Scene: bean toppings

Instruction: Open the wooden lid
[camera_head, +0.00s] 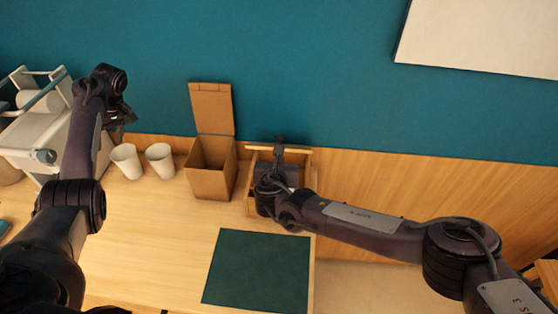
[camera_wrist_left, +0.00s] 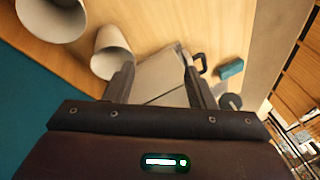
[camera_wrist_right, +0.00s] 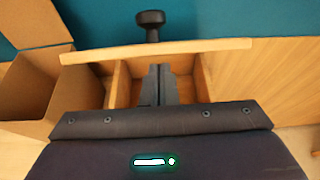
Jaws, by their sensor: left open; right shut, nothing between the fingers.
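The wooden lid (camera_wrist_right: 225,47) shows in the right wrist view as a thin, nearly edge-on strip with a black knob (camera_wrist_right: 150,22) on its far side. It looks raised at the back of the wooden box (camera_wrist_right: 206,75), whose compartments show open below it. In the head view the lid (camera_head: 300,150) is partly hidden by my right arm. My right gripper (camera_wrist_right: 157,70) is shut and empty, its fingertips at the near side of the lid; contact is unclear. My left gripper (camera_wrist_left: 155,62) is open and empty, far left near the cups in the head view (camera_head: 122,115).
An open cardboard box (camera_head: 210,170) stands just left of the wooden box. Two white cups (camera_head: 127,161) and a white machine (camera_head: 40,130) are farther left. A dark green mat (camera_head: 258,270) lies in front. A teal wall (camera_head: 300,70) rises behind the table.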

